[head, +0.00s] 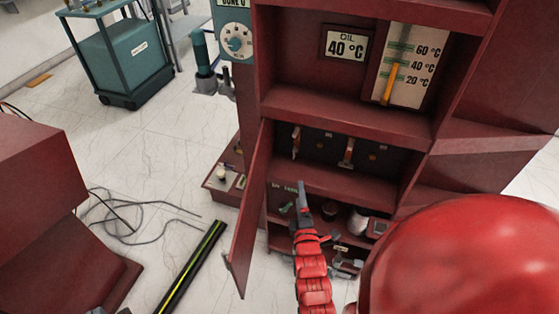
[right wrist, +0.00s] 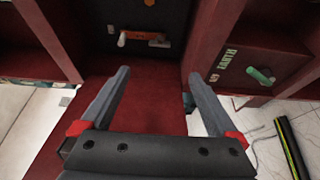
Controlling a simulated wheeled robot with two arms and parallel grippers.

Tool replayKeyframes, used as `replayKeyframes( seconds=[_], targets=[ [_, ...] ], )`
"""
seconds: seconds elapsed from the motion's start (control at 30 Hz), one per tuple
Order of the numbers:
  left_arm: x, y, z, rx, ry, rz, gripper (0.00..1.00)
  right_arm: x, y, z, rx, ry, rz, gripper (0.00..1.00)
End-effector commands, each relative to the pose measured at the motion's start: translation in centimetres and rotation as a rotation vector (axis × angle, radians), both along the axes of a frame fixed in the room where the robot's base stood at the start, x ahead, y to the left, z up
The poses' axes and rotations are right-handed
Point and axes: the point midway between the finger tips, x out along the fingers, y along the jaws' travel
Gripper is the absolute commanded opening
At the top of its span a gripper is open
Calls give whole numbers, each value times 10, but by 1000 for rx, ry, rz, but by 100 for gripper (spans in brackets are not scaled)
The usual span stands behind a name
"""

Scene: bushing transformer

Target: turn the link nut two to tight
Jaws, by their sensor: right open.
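In the head view, a dark panel in the red cabinet's middle compartment carries two lever-like links: a left link (head: 296,142) and a right link (head: 347,152). Small orange parts (head: 372,157) sit beside them; I cannot tell which is nut two. My right gripper (head: 302,190) is in front of and below this compartment, apart from the links. In the right wrist view, the gripper (right wrist: 158,75) is open and empty. Beyond its fingers, a pale link with an orange end (right wrist: 140,37) shows on the dark panel. My left gripper is not in view.
The cabinet door (head: 250,220) stands open to the left of my right arm. A lower shelf holds several small items, including a white roll (head: 358,221). An oil gauge (head: 402,65) is above. A black and yellow bar (head: 192,265) and cables lie on the floor.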

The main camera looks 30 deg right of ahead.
Motion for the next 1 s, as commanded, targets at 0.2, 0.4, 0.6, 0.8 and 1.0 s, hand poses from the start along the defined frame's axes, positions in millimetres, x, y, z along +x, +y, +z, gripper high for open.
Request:
replayKeyframes(
  seconds=[0.2, 0.4, 0.6, 0.8, 1.0],
  targets=[
    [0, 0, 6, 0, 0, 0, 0, 24, -12, 2, -3, 3, -1, 95],
    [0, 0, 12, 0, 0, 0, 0, 60, -31, 3, -2, 2, -1, 95],
    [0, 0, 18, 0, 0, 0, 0, 97, -49, 3, -2, 0, 0, 95],
    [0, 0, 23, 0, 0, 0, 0, 128, -66, 3, -2, 1, -1, 95],
    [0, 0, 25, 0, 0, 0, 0, 146, -75, 2, -2, 1, -1, 95]
  ],
)
